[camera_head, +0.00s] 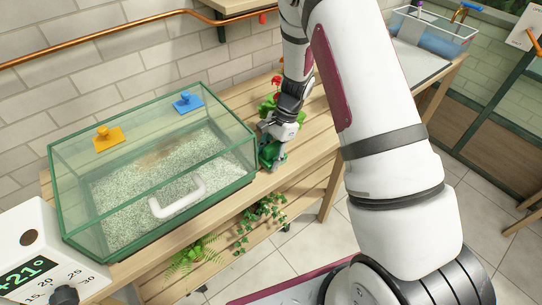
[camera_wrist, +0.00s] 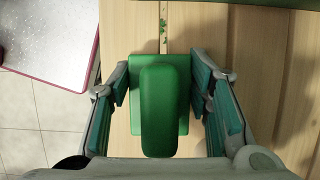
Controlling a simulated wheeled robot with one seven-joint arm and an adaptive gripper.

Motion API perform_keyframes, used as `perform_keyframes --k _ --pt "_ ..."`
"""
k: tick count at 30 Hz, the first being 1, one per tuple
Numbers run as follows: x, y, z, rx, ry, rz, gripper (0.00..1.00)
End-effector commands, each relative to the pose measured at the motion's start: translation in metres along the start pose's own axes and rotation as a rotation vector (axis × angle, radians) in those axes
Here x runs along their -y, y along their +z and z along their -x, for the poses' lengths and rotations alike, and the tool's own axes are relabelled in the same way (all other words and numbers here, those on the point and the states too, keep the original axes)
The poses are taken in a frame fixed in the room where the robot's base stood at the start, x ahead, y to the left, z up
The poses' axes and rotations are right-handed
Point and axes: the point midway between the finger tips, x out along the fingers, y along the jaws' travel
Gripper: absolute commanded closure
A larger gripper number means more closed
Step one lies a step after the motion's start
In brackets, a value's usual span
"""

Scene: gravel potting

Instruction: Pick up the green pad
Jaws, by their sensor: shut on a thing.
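The green pad (camera_wrist: 165,105) is a flat plate with a long rounded grip, seen from above in the wrist view. My gripper (camera_wrist: 160,90) has a finger on each side of it and is shut on it. In the head view, my gripper (camera_head: 270,146) is at the right end of the glass tank, with the green pad (camera_head: 277,159) low between its fingers and partly hidden. The pad is on or just above the wooden bench (camera_head: 305,138); I cannot tell which.
The glass tank (camera_head: 150,240) with pale gravel stands left of my gripper. An orange pad (camera_head: 108,138), a blue pad (camera_head: 187,102) and a white handle (camera_head: 177,199) are on it. A red-flowered plant (camera_head: 270,104) is close behind my gripper. A display box (camera_head: 40,255) is front left.

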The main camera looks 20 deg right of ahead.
Motion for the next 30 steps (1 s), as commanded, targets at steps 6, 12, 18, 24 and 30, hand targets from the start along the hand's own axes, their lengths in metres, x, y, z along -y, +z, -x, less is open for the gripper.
perform_keyframes --k 6,12,18,24,30 --pt "0.001 0.004 0.01 0.0 -0.002 0.0 0.88" --pt "0.001 0.014 0.034 -0.001 -0.003 0.003 0.88" --pt "-0.044 0.028 0.032 0.003 0.0 -0.003 0.88" --pt "-0.091 0.043 0.03 0.002 0.0 -0.003 0.88" --pt "-0.129 0.055 0.029 0.001 0.0 -0.002 0.88"
